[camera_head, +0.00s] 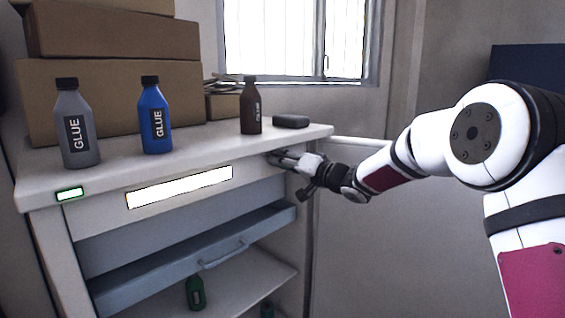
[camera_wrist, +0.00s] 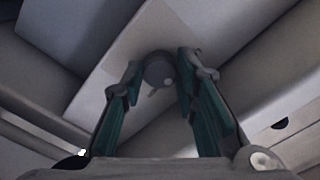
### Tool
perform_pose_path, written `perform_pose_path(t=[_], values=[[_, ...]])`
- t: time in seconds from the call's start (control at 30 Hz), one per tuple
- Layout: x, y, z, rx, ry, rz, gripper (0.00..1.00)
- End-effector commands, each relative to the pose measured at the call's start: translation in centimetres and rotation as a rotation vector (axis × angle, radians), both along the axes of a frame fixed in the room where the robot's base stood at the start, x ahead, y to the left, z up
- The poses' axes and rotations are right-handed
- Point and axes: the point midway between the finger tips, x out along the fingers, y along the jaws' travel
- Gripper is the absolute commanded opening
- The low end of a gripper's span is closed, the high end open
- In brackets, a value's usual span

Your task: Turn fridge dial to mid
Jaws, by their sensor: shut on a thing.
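The fridge dial (camera_wrist: 157,69) is a small dark round knob on the pale front panel (camera_wrist: 140,45), between my two fingers in the wrist view. A light pointed tip and a pale spot show at its lower edge; which setting it is at cannot be read. My gripper (camera_wrist: 160,78) has one teal-lined finger on each side of the dial and is shut on it. In the head view my gripper (camera_head: 277,157) is at the right end of the front panel (camera_head: 105,215), just under the top's edge, and hides the dial.
Grey (camera_head: 74,130), blue (camera_head: 155,125) and brown (camera_head: 251,110) bottles and a dark flat object (camera_head: 291,121) stand on the top, with boxes (camera_head: 110,95) behind. A blue-grey drawer (camera_head: 160,272) sticks out below the panel. A green bottle (camera_head: 195,293) stands lower down.

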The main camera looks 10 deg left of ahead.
Motion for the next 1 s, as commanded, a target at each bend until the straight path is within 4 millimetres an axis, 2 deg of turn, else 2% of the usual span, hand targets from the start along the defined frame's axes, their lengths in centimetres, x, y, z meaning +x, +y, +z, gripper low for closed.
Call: perform_pose_path(t=[0.53, 0.57, 0.63, 0.67, 1.0], values=[[-0.01, 0.02, -0.06, 0.016, 0.022, 0.001, 0.00], [-0.01, 0.02, -0.06, 0.016, 0.022, 0.001, 0.30], [-0.01, 0.02, -0.06, 0.016, 0.022, 0.001, 0.45], [-0.01, 0.01, -0.06, 0.016, 0.022, 0.001, 0.48], [-0.14, -0.22, -0.03, 0.015, 0.021, -0.001, 0.48]])
